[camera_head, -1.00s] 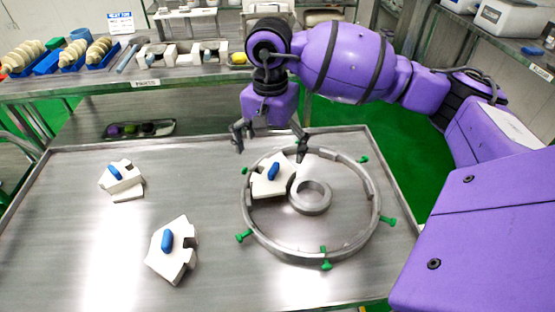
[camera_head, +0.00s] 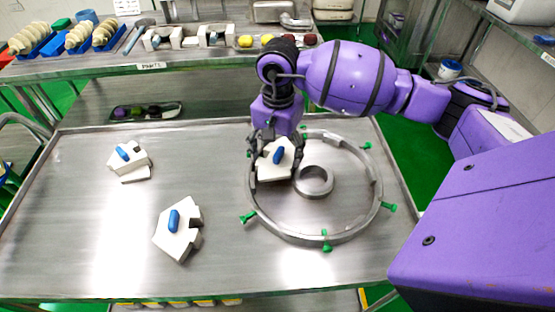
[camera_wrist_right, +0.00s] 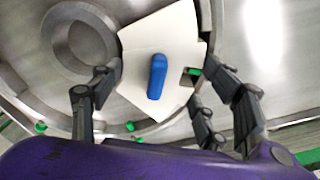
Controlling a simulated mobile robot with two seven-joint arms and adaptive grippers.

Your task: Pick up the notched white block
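One notched white block (camera_head: 273,166) with a blue handle (camera_head: 278,155) sits inside the metal ring (camera_head: 338,238), beside a small inner ring (camera_head: 329,187). Two similar white blocks lie on the table outside the ring, one at the left (camera_head: 139,160) and one at front centre (camera_head: 177,240). My right gripper (camera_head: 277,157) is at the block inside the ring, its fingers spread on both sides. In the right wrist view the open fingers (camera_wrist_right: 155,105) straddle that block (camera_wrist_right: 178,32) and its blue handle (camera_wrist_right: 157,76). My left gripper is out of view.
The steel table (camera_head: 75,240) has a raised rim and free room at the left and front. Green screws (camera_head: 388,206) stick out around the ring. A back shelf (camera_head: 150,67) holds blue trays and more white parts.

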